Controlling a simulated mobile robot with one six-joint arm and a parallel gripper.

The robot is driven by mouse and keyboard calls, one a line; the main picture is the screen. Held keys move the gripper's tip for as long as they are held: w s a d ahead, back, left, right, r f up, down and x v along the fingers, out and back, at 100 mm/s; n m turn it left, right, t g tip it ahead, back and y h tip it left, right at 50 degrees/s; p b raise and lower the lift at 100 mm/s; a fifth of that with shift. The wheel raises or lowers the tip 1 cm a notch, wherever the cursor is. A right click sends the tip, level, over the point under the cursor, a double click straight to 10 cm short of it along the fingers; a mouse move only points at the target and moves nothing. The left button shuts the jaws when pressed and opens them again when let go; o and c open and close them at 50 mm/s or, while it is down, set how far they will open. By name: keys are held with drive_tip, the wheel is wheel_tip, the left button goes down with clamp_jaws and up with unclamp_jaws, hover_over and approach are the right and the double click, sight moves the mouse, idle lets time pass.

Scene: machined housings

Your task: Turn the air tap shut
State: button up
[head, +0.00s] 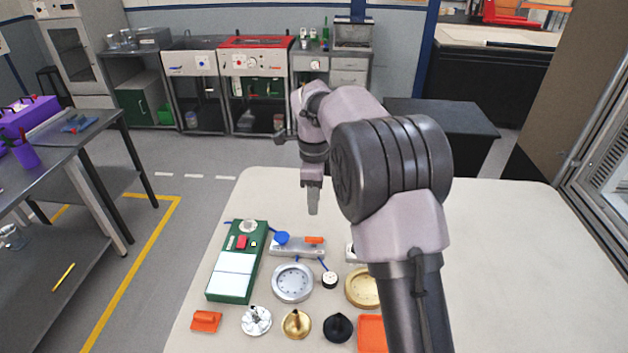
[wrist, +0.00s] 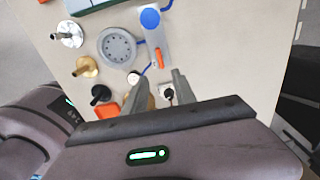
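A grey block (head: 297,250) lies on the pale table, with a round blue part (head: 281,238) at its left and an orange lever (head: 314,239) at its right; I take this to be the air tap. The lever looks roughly in line with the block. The block also shows in the wrist view (wrist: 154,40), its orange lever (wrist: 159,58) just beyond my fingertips. My gripper (head: 314,210) points down above the table, behind the block. In the wrist view its two fingers (wrist: 160,75) are apart, with nothing held between them.
A green panel box (head: 223,295) lies left of the block. A grey flanged disc (head: 293,283) and a brass ring (head: 361,288) lie in front. Silver, brass (head: 296,324) and black (head: 338,327) funnel-like parts stand near the front. My arm hides part of the right side.

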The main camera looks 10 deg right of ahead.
wheel_tip(320, 180, up, 4)
drive_tip(key=shift+r+p, duration=0.2)
drive_tip(key=shift+p, duration=0.2)
drive_tip(key=s+a+r+n+t+y+b, duration=0.1)
drive_tip(key=s+r+n+b, duration=0.2)
drive_tip(key=s, duration=0.5)
drive_tip(key=s+a+r+n+t+b, duration=0.1)
drive_tip(key=s+n+t+b, duration=0.1)
drive_tip(key=s+n+b, duration=0.4)
drive_tip(key=s+f+n+t, duration=0.1)
drive_tip(key=s+f+n, duration=0.1)
drive_tip(key=s, duration=0.4)
drive_tip(key=s+a+f+n+t+b, duration=0.1)
drive_tip(key=s+f+n, duration=0.2)
drive_tip(key=s, duration=0.3)
drive_tip(key=s+f+n+y+b, duration=0.1)
drive_tip(key=s+f+n, duration=0.2)
drive_tip(key=s, duration=0.4)
drive_tip(key=shift+a+t, duration=0.35)
drive_tip(key=shift+t, duration=0.05)
